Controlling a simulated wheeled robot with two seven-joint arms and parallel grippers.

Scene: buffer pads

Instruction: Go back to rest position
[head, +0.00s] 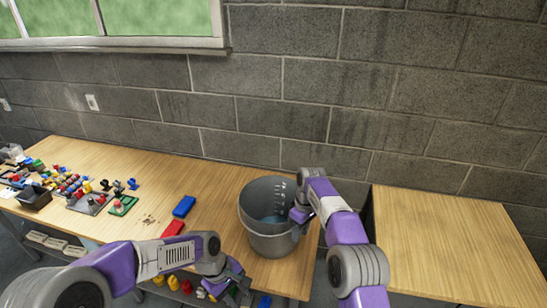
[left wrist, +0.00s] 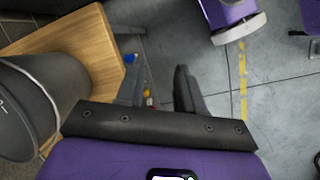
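My left gripper (head: 236,287) is low at the front edge of the wooden table in the head view. In the left wrist view its two fingers (left wrist: 158,88) stand apart with only floor and small coloured things far below between them, so it is open and empty. My right gripper (head: 299,216) is at the right rim of a grey bucket (head: 258,243); its fingertips are hard to make out against the bucket. A blue pad (head: 184,206) and a red pad (head: 173,228) lie flat on the table left of the bucket.
The wooden table (head: 215,180) holds many small coloured parts, a black bin (head: 35,197) and a green board (head: 123,206) at the left. A second wooden table (head: 450,240) at the right is bare. A grey block wall stands behind. The bucket also shows in the left wrist view (left wrist: 45,90).

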